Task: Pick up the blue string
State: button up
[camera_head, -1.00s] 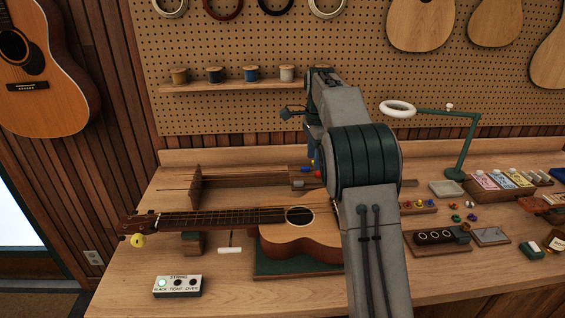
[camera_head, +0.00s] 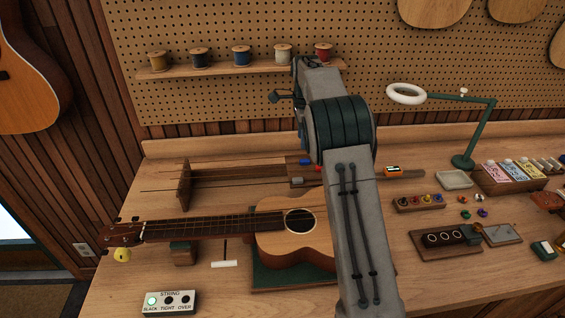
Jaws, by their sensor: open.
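A wooden string rack (camera_head: 184,186) stands at the back of the bench, behind the ukulele (camera_head: 290,242). Thin strings lie across it, and small coloured ends show at its right. The blue end (camera_head: 305,162) is the only part of the blue string I can make out; its thin length blends into the rack. A red end (camera_head: 318,168) is beside it, partly behind my arm. My arm rises over the bench just right of the blue end. My gripper is hidden behind my arm links, so its fingers and their distance to the string cannot be seen.
A shelf with several spools, including a blue one (camera_head: 241,56), is above the rack. An orange end (camera_head: 394,171) shows right of my arm. A ring lamp (camera_head: 406,94), small trays and a string indicator box (camera_head: 170,302) with its left light lit stand on the bench.

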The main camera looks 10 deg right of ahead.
aim_at(304, 160)
notch_tip(304, 160, down, 2)
jog(key=shift+f, duration=0.25)
jog(key=f, duration=0.1)
jog(key=f+p, duration=0.1)
jog(key=f, duration=0.1)
jog(key=f+p, duration=0.1)
jog(key=shift+d+f, duration=0.3)
jog(key=shift+d, duration=0.1)
jog(key=shift+f, duration=0.55)
grip_shut()
